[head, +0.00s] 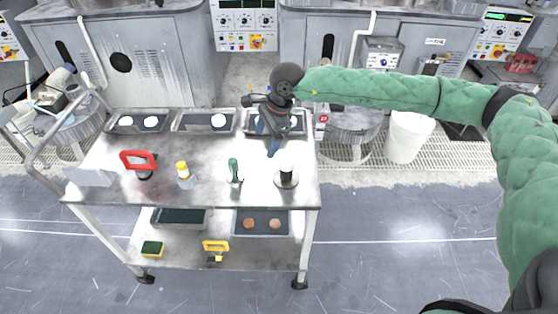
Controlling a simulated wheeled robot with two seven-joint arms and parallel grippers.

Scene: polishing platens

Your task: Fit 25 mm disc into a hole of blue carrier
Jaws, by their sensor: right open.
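My right gripper (268,138) is open above the back right of the steel cart, by the right rear tray (298,123), and partly covers that tray. Nothing shows between its fingers. White discs lie in the left rear tray (136,129), two of them, one being the disc (151,121). One more white disc (218,120) lies in the middle rear tray (190,127). I cannot tell which disc is 25 mm. I cannot make out a blue carrier. My left gripper is not in view.
Machines stand behind.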

